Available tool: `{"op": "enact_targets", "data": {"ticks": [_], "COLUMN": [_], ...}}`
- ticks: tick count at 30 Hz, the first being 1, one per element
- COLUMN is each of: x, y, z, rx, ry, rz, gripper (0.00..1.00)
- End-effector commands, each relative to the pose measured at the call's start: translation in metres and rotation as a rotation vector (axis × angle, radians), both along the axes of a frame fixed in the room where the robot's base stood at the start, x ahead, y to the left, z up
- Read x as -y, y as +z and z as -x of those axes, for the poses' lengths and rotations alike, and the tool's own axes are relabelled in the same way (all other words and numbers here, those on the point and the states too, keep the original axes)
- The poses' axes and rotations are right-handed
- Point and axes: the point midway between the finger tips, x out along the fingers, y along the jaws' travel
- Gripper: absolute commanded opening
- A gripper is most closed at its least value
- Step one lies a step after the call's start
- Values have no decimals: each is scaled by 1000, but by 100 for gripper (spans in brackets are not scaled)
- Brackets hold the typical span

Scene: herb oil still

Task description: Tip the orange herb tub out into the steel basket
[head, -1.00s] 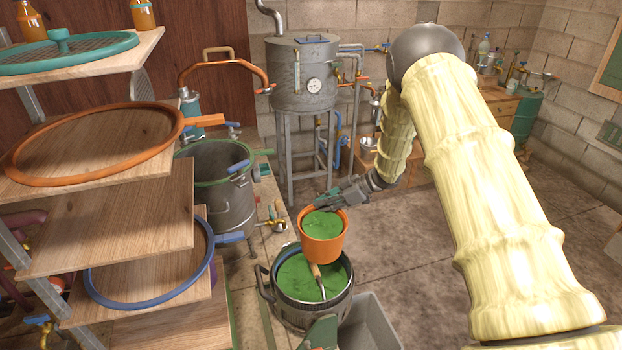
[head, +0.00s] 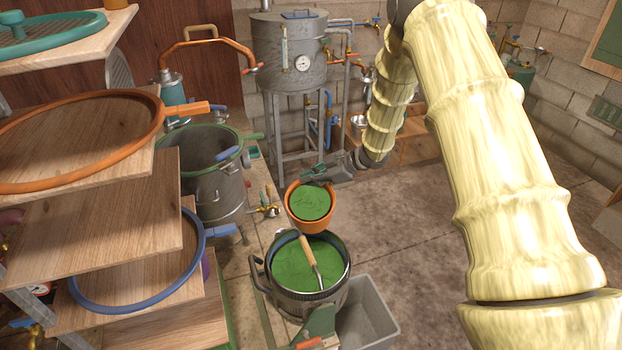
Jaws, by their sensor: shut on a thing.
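My gripper (head: 320,180) is shut on the far rim of the orange herb tub (head: 311,222). The tub is close to upright, tilted slightly toward the camera, and shows green herb inside. It hangs beyond and partly above a round steel vessel (head: 333,302) with a dark rim and side handles, which looks like the steel basket. That vessel holds green herb up near its rim. A trowel (head: 308,252) with a wooden handle stands slanted in the herb. The fingertips are small and partly hidden by the tub rim.
A large steel pot with a green rim (head: 203,192) stands to the left. Wooden shelves with coloured sieves, one orange-rimmed (head: 150,125), fill the left side. A grey bin (head: 368,325) sits right of the basket. The floor to the right (head: 405,235) is clear.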

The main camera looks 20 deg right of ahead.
Motion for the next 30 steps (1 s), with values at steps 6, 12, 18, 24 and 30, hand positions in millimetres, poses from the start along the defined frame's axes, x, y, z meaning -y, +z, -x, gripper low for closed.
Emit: {"op": "enact_targets", "data": {"ticks": [6,12,18,24,30], "x": [-3,-5,-6,-8,-10], "y": [2,7,12,15,19], "z": [6,10,13,16,19], "rx": [103,178,239,297,353], "ry": [-1,-1,-1,-1,-2], "rz": [53,93,128,158,188], "gripper": [0,0,0,0,0]}}
